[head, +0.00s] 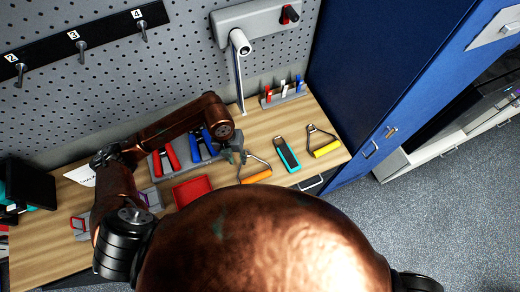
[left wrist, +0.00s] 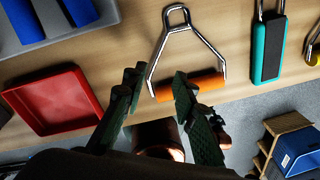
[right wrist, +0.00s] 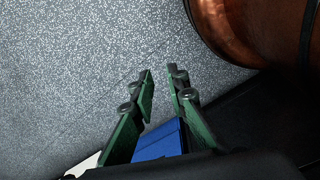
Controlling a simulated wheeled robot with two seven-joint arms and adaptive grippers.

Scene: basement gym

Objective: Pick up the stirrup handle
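A stirrup handle with an orange grip (head: 257,177) and a metal frame lies on the wooden bench. A second one with a yellow grip (head: 327,150) lies further right. My left gripper (head: 236,150) is just left of the orange handle. In the left wrist view my left gripper (left wrist: 156,78) is open, its fingers pointing toward the orange stirrup handle (left wrist: 190,87). The handle's grip and lower frame show beyond and between the fingers, not clasped. My right gripper (right wrist: 160,73) is open and empty, over the grey floor in the right wrist view.
A teal and black tool (head: 287,155) lies between the two stirrup handles. A red tray (head: 192,190) and a holder with red and blue hand grips (head: 186,155) are to the left. A small rack (head: 284,97) stands behind. A blue cabinet (head: 385,80) borders the bench's right.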

